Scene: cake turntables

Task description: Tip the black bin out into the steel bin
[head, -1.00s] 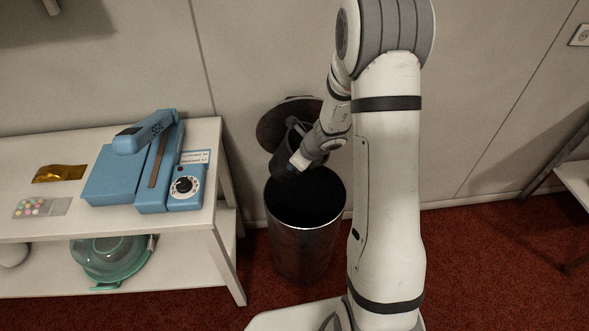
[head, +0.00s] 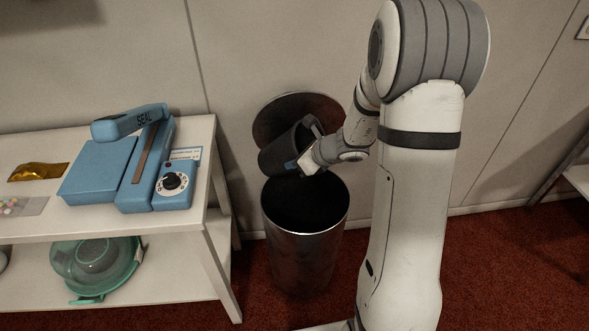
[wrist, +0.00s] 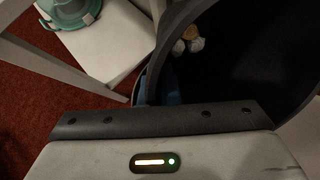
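The black bin (head: 280,152) hangs in the air over the back left of the steel bin's mouth, tilted with its open end up to the right. My gripper (head: 304,163) is shut on the black bin at its rim side. The wrist view shows the black bin's dark inside (wrist: 250,60) and a few crumpled white and tan scraps (wrist: 187,40) in it. The fingertips are mostly hidden there. The steel bin (head: 303,255) stands upright on the floor with its round lid (head: 290,108) raised behind. Its inside is dark, so its contents cannot be told.
A white table (head: 205,225) stands left of the steel bin, holding a blue sealer (head: 135,170), a gold packet (head: 38,172) and a blister pack (head: 22,206). A teal-lidded bowl (head: 98,265) is on its lower shelf. The wall is close behind; red carpet lies to the right.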

